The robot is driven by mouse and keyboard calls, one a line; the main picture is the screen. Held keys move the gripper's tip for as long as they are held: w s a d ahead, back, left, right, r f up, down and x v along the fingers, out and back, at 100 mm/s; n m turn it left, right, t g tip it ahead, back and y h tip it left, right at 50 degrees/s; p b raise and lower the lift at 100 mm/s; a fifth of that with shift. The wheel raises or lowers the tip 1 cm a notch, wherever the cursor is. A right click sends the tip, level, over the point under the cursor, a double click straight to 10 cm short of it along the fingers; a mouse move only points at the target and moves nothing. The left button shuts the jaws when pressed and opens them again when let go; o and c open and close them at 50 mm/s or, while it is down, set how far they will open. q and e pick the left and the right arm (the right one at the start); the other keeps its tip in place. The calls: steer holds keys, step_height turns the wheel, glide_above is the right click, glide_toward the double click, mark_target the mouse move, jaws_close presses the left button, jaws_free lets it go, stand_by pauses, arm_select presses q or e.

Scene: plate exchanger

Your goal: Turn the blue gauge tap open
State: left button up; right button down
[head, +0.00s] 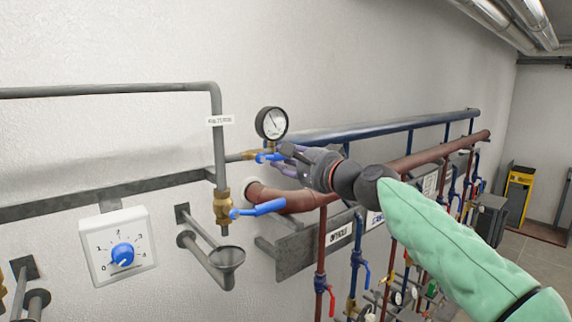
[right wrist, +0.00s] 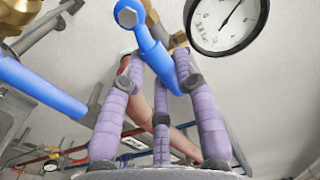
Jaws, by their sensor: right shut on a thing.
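The blue gauge tap (head: 263,157) sits on a short brass fitting just below the round pressure gauge (head: 271,123). In the right wrist view its blue lever (right wrist: 158,57) runs down from a bolt head in between my fingers. My right gripper (head: 281,156) reaches in from the right and is shut on this lever, with its purple fingers (right wrist: 157,85) on both sides of it. The gauge dial (right wrist: 228,22) also shows at the top right of the wrist view. My left gripper is not in view.
A second blue lever (head: 258,208) on a brass valve (head: 223,207) is just below left, above a metal funnel (head: 226,257). A grey vertical pipe (head: 219,140) stands left of the gauge. A white dial box (head: 118,246) is on the left wall. Pipes and valves crowd the right.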

stand_by(0.5)
steer(key=c, duration=1.2)
jaws_free()
steer(key=v, duration=1.2)
steer(key=shift+f, duration=0.1)
